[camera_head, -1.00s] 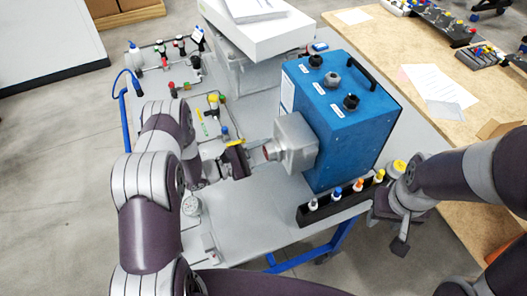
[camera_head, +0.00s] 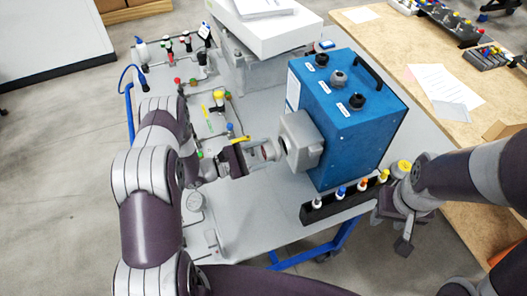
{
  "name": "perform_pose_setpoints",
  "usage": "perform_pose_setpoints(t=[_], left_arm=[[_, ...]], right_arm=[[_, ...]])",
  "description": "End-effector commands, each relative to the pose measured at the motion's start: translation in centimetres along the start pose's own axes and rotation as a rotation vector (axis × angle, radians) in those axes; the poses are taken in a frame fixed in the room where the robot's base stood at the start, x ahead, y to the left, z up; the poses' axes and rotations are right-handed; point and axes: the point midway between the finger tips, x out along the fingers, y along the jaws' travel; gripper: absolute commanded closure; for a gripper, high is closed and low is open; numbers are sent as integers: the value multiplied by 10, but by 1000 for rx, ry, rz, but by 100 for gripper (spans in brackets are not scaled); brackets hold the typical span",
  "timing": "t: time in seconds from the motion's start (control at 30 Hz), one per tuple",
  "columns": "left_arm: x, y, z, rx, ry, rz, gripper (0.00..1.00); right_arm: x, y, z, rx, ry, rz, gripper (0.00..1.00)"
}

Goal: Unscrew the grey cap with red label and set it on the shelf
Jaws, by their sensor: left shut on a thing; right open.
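A blue analyser box (camera_head: 350,120) stands on the grey table, with a grey block (camera_head: 302,145) on its left side. A small grey cap (camera_head: 268,151) sits left of the block, with a dark ring showing between them; its red label is too small to make out now. My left gripper (camera_head: 254,156) is shut on the cap from the left. My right gripper (camera_head: 403,240) is open and empty, pointing down past the table's right front edge. I cannot tell which surface is the shelf.
A black rack (camera_head: 322,211) with several coloured-cap vials stands in front of the box. A white case (camera_head: 270,38) is at the back. A wooden bench (camera_head: 400,50) stands right.

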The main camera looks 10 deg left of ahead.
Motion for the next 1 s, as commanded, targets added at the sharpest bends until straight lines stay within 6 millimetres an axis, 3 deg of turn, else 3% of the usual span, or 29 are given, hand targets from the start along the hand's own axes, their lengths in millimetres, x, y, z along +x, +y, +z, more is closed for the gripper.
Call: perform_pose_setpoints(t=[0.6,1.0], left_arm=[[-63,1,0,0,1,3,81],[-69,1,0,0,0,3,81]], right_arm=[[-4,0,0,0,0,0,57],[-4,0,0,0,0,0,57]])
